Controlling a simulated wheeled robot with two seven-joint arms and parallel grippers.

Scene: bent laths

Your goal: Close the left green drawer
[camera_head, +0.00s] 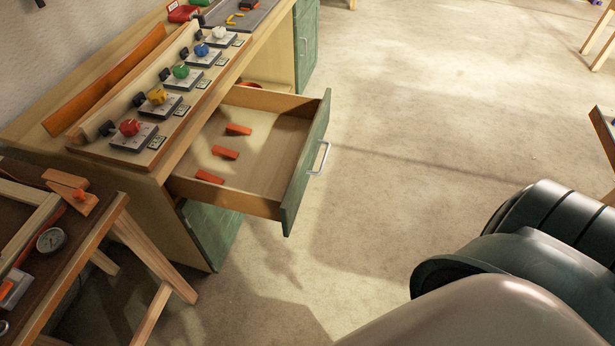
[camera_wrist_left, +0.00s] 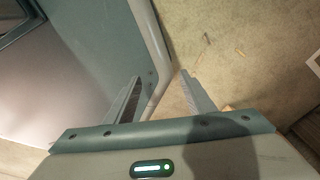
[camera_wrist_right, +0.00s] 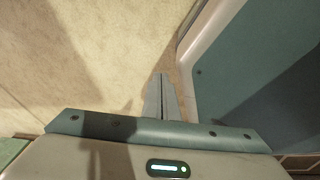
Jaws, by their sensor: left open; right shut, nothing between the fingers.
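The green drawer (camera_head: 306,163) is pulled well out of the wooden workbench in the head view. Its green front with a pale metal bar handle (camera_head: 320,158) faces right, over the open floor. Several orange wedge-shaped pieces (camera_head: 225,152) lie inside it. Neither gripper shows in the head view. My left gripper (camera_wrist_left: 160,82) is open in the left wrist view, with its fingers apart and nothing held. My right gripper (camera_wrist_right: 161,82) is shut and empty in the right wrist view. I cannot make out the drawer in either wrist view.
The bench top carries a board (camera_head: 160,140) with several coloured knobs and a curved lath (camera_head: 105,80). Green fronts show below the drawer (camera_head: 212,232) and farther back (camera_head: 306,45). A side table (camera_head: 70,250) stands at lower left. Floor right of the drawer is clear.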

